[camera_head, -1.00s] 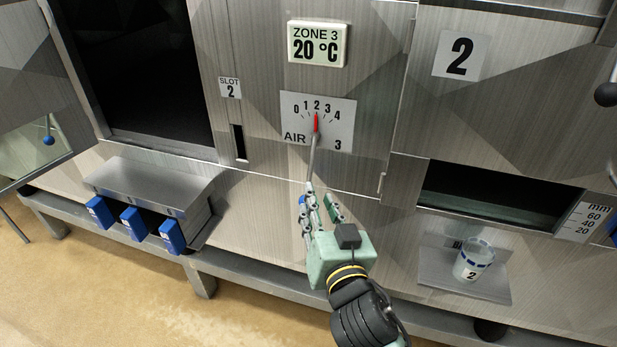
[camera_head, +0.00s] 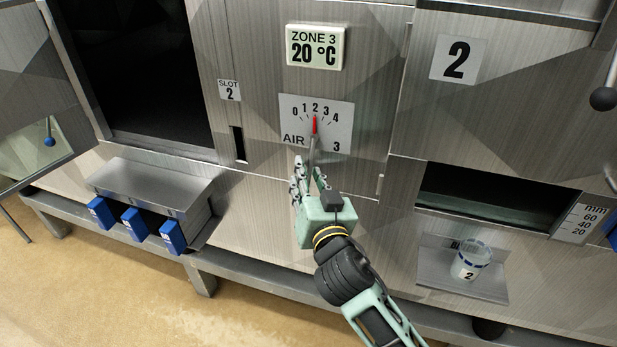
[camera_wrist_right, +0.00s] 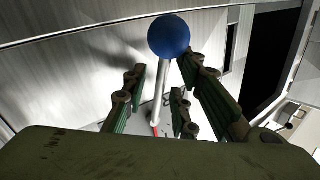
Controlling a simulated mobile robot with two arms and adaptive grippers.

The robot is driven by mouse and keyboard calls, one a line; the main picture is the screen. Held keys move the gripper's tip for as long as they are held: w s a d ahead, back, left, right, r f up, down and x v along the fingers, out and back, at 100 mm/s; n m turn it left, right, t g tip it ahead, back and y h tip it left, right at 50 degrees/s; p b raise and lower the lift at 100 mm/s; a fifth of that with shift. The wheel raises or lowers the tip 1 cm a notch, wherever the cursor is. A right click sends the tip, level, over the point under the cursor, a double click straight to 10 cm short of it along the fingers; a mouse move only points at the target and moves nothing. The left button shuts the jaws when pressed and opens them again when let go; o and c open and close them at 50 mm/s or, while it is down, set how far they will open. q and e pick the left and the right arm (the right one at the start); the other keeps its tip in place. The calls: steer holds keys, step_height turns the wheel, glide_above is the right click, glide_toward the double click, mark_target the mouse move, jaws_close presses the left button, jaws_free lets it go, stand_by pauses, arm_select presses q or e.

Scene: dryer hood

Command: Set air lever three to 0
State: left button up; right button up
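The air dial plate (camera_head: 337,112), marked AIR and 3, has a scale from 0 to 4. Its red pointer (camera_head: 314,124) stands upright at 2. The grey lever rod (camera_head: 312,150) sticks out below the pointer. In the right wrist view the lever has a blue ball knob (camera_wrist_right: 169,36) on a pale rod (camera_wrist_right: 163,88). My right gripper (camera_head: 309,175) is just below the dial, its fingers apart on either side of the rod, which they do not visibly clamp. The knob is hidden in the head view. My left gripper is out of view.
The zone 3 display (camera_head: 315,47) reads 20 °C above the dial. A ledge with several blue-handled pieces (camera_head: 150,190) juts out at left. A cup marked 2 (camera_head: 471,260) stands on a shelf at right. Another ball-ended lever (camera_head: 603,98) is at the right edge.

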jaws_close()
stand_by(0.4)
steer(key=d+n+g+p, duration=0.1)
steer(key=p, duration=0.4)
steer(key=s+d+r+n+g+h+p, duration=0.1)
steer(key=n+p, duration=0.1)
steer(key=p, duration=0.4)
steer(key=d+r+n+g+h+p, duration=0.1)
steer(key=d+n+p, duration=0.1)
steer(key=p, duration=0.3)
steer(key=shift+s+d, duration=0.1)
steer(key=shift+s, duration=0.05)
steer(key=shift+s+d+n+g+h+p, duration=0.1)
steer(key=shift+d+n+g+h+p, duration=0.25)
steer(key=shift+p, duration=0.85)
steer(key=shift+o, duration=0.4)
jaws_free()
